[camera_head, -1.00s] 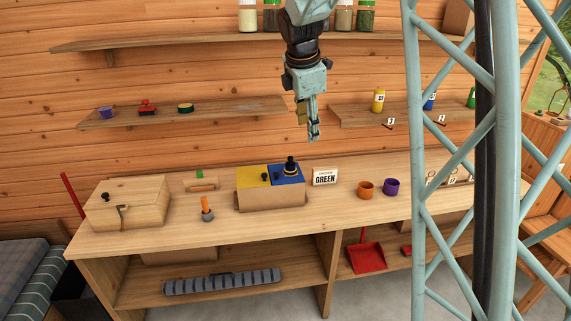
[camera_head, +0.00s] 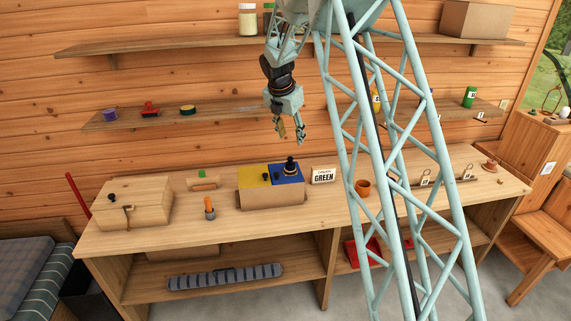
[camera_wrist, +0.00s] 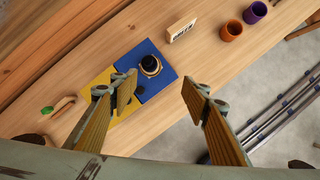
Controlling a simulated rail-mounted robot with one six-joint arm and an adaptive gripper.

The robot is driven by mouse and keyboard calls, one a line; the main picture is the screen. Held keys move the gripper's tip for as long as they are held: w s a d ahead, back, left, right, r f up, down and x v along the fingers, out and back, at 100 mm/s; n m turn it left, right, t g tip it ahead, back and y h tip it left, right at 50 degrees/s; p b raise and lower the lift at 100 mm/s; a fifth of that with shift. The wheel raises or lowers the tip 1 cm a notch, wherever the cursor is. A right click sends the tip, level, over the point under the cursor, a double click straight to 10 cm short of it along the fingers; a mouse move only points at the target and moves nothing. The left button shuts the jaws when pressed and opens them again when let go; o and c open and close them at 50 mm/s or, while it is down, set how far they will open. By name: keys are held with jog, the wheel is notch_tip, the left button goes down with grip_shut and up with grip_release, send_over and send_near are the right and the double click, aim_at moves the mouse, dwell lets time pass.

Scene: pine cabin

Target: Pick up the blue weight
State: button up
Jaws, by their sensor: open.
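My gripper (camera_head: 291,138) is open and empty above the two-lid box (camera_head: 270,199); its two spread fingers also show in the wrist view (camera_wrist: 160,92). The box has a yellow lid (camera_head: 252,175) and a blue lid (camera_head: 284,181). A black weight-like piece with a brass ring (camera_head: 290,167) stands on the blue lid; in the wrist view it (camera_wrist: 150,65) lies beyond the gap between the fingers, not touched. No plainly blue weight shows clearly. A blue container on the right wall shelf is mostly hidden behind my column.
A sign reading GREEN (camera_head: 323,176) and an orange cup (camera_head: 363,188) stand right of the box; a purple cup (camera_wrist: 255,12) shows in the wrist view. A wooden chest (camera_head: 132,204) and an orange-handled tool (camera_head: 209,208) are to the left. The bench front is mostly clear.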

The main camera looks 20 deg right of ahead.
aim_at(290, 158)
jog(key=w+f+n+p, duration=0.1)
jog(key=w+f+n, duration=0.1)
jog(key=w+f, duration=0.2)
jog(key=shift+w+f, duration=0.15)
jog(key=shift+f, duration=0.05)
jog(key=shift+d+f, duration=0.1)
jog(key=shift+d, duration=0.05)
jog(key=shift+p+x, duration=0.6)
jog(key=shift+x, duration=3.5)
jog(key=shift+w, duration=0.1)
jog(key=shift+f, duration=0.1)
jog(key=shift+p+x, duration=0.4)
jog(key=shift+x, duration=2.15)
jog(key=shift+c, duration=0.6)
